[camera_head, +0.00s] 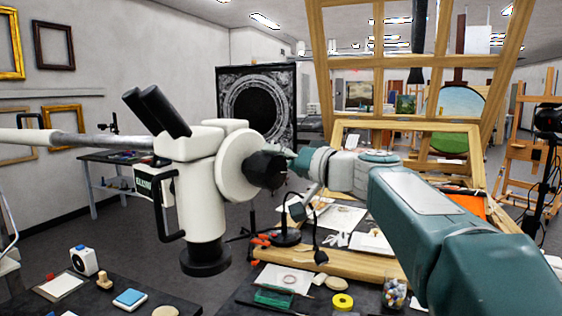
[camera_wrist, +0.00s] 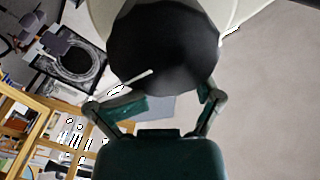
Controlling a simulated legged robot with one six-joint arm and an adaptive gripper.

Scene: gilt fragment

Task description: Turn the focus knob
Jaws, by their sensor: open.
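A white microscope (camera_head: 205,185) with black eyepieces hangs on a horizontal arm left of centre in the head view. Its black focus knob (camera_head: 265,169) sits on the right side, on a round white housing (camera_head: 237,165). The knob also shows large in the wrist view (camera_wrist: 165,48), with a pale line mark on its face. My gripper (camera_head: 294,165) is at the knob's right side. In the wrist view its two green fingers (camera_wrist: 170,98) are spread apart at the knob's near edge. I cannot tell whether they touch it.
A worktable (camera_head: 340,262) below holds papers, small tools, a yellow tape roll (camera_head: 342,302) and a jar (camera_head: 394,294). A wooden easel frame (camera_head: 480,62) stands behind my arm. A dark table with small items is at the lower left.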

